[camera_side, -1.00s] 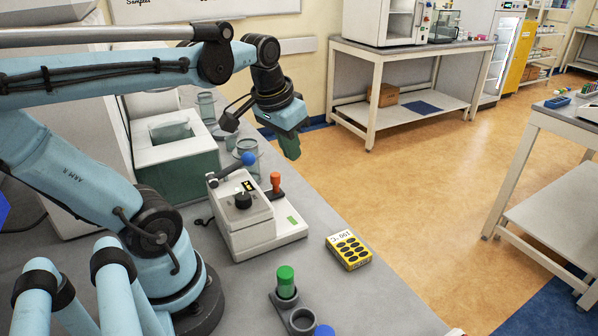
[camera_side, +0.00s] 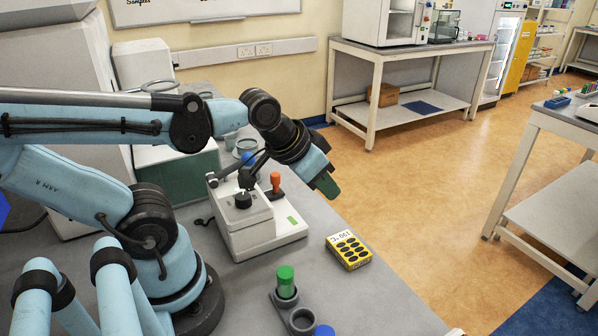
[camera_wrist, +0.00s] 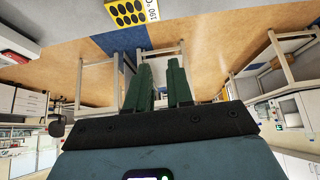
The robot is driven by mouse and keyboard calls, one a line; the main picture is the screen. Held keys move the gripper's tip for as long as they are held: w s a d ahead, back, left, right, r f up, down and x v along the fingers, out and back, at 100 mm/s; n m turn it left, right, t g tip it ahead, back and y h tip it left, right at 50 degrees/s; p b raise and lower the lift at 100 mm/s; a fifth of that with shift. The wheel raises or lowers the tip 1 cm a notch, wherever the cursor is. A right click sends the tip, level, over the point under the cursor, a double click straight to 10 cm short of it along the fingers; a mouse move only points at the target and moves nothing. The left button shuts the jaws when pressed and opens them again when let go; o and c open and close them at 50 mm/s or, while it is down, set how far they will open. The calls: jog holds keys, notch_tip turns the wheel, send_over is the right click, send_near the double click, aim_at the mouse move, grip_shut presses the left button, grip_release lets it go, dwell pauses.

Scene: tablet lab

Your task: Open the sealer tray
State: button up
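The sealer (camera_side: 250,236) is a white, box-shaped device on the grey bench in the side view. It has a black knob (camera_side: 243,200), an orange-red handle (camera_side: 276,181) and a blue ball-ended lever (camera_side: 249,158), partly hidden by my wrist. A low, flat part with a green label (camera_side: 291,220) extends at its right; I cannot tell whether this is the tray. My gripper (camera_side: 327,186) is in the air, up and right of the sealer, touching nothing. In the wrist view its green fingers (camera_wrist: 162,68) stand apart with nothing between them.
A yellow blister box (camera_side: 348,250) lies right of the sealer, also at the top of the wrist view (camera_wrist: 131,12). A rack with a green-capped vial (camera_side: 286,281) stands in front. A green-sided white box (camera_side: 180,168) stands behind. The bench's right edge is close.

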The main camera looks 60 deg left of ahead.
jog(key=o, duration=0.5)
jog(key=a+r+n+g, duration=0.1)
jog(key=a, duration=0.1)
jog(key=a+n+g, duration=0.1)
jog(key=a, duration=0.1)
jog(key=a+r+g, duration=0.1)
jog(key=a, duration=0.2)
jog(key=shift+w+a+r+n+y, duration=0.1)
jog(key=shift+w+r+n+y, duration=0.2)
jog(key=shift+r+n+y, duration=0.1)
jog(key=n+g+h, duration=0.1)
jog(key=n+g, duration=0.3)
send_near(275, 174)
jog(key=shift+f, duration=4.4)
grip_shut()
